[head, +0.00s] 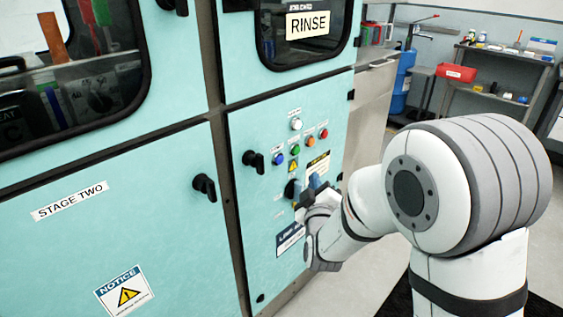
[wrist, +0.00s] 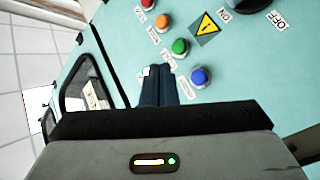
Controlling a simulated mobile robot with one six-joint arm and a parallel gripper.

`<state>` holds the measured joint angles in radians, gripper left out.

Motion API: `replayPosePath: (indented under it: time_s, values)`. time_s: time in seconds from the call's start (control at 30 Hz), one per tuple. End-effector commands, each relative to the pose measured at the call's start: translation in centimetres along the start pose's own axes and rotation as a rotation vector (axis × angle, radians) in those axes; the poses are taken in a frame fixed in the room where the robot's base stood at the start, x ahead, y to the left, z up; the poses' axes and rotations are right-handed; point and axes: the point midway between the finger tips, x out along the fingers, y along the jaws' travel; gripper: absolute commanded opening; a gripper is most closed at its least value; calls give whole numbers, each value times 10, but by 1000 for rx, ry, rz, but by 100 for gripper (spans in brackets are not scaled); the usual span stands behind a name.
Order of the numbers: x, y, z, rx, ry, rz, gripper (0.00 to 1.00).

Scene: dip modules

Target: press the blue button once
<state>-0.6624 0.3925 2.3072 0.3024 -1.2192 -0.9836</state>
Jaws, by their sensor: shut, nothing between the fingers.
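The blue button (head: 278,158) is at the lower left end of a slanted row of buttons on the teal machine panel. It also shows in the wrist view (wrist: 200,76), right of my fingertips, unobstructed. My gripper (wrist: 158,70) is shut and empty, its two dark fingers side by side. In the wrist view the fingertips overlap the panel between the blue button and a mostly hidden white button; their distance from the panel is unclear. In the head view my gripper (head: 314,181) is below and right of the blue button, near the panel's rotary switch.
The green button (head: 295,149) is beside the blue one, then the orange (head: 310,141) and red (head: 323,133) buttons. The white button (head: 296,124) is above the row. A yellow warning sign (head: 293,166) and the dark rotary switch (head: 291,189) are below. Black door handles (head: 253,161) protrude at left.

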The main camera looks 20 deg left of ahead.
Motion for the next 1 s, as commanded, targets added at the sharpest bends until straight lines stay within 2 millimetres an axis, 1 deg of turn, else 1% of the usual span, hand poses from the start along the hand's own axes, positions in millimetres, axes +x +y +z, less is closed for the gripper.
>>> replayPosePath:
  time_s: [0.17, 0.5, 0.6, 0.8, 1.0]
  values:
    - [10, -7, -9, 0, 1, -3, 0]
    - [43, -31, -34, 1, 2, -3, 0]
    - [50, -39, -37, 2, 1, -2, 0]
    - [59, -44, -44, 1, 2, -2, 0]
    - [60, -45, -45, 1, 1, -2, 0]
